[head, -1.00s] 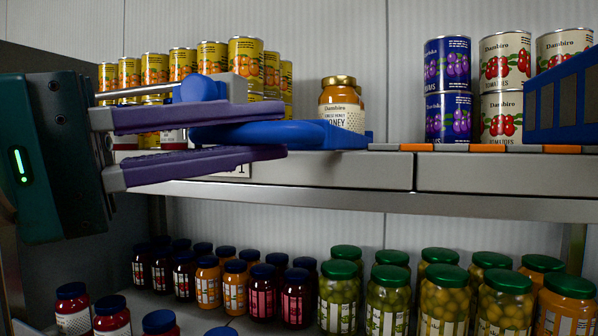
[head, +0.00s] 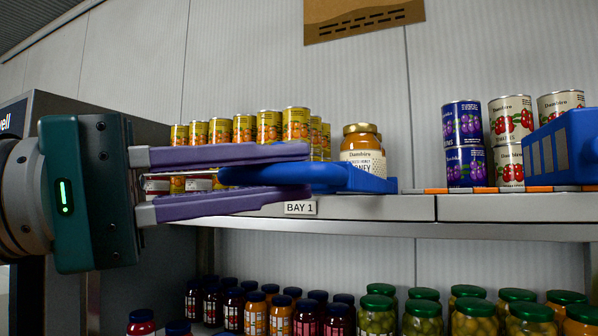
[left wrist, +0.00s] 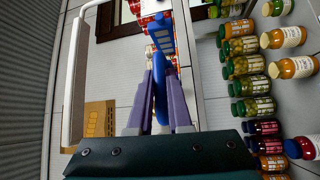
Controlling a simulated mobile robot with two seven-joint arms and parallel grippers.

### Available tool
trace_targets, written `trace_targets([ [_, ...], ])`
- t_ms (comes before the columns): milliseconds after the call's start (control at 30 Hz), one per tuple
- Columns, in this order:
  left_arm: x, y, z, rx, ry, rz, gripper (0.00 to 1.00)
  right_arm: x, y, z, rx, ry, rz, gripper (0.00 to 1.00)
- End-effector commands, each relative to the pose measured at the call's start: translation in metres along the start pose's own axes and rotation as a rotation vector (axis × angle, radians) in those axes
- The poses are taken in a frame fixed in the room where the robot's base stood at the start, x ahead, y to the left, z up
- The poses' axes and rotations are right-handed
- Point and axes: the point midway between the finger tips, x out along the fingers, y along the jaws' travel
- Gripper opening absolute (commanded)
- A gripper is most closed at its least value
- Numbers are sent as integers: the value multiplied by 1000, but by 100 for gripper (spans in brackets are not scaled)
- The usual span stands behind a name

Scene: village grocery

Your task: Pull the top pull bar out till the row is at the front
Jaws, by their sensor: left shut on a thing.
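The blue pull bar (head: 366,181) is at the top shelf's front edge, below and in front of a honey jar (head: 362,155). My left gripper (head: 309,171) reaches in from the left, its two purple fingers shut above and below the blue bar. In the left wrist view the blue bar (left wrist: 159,92) lies between the purple fingers of my left gripper (left wrist: 160,76). The fingers hide part of the bar in the head view. A second jar shows only partly behind the honey jar. My right gripper is not in view.
Yellow cans (head: 269,128) stand left of the honey. Purple-label cans (head: 463,122) and tomato cans (head: 510,120) stand right. A blue slotted piece (head: 562,148) juts out at far right. A BAY 1 tag (head: 300,208) is on the shelf edge.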

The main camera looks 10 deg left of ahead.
Motion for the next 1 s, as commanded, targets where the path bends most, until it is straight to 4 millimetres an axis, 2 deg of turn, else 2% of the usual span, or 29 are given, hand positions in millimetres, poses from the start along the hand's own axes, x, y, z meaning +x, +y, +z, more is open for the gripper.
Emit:
trace_targets([
  [33, 0, 0, 0, 1, 1, 1, 0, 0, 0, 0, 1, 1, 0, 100],
  [67, 0, 0, 0, 1, 2, 1, 19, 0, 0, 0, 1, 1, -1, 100],
  [300, 0, 0, 0, 1, 1, 1, 46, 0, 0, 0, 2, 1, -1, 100],
  [533, 0, 0, 0, 1, 1, 0, 47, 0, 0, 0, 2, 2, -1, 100],
  [667, -7, -4, 0, 1, 2, 0, 47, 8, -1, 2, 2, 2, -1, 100],
  [1000, -65, -10, 0, 3, 5, -3, 47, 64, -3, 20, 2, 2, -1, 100],
])
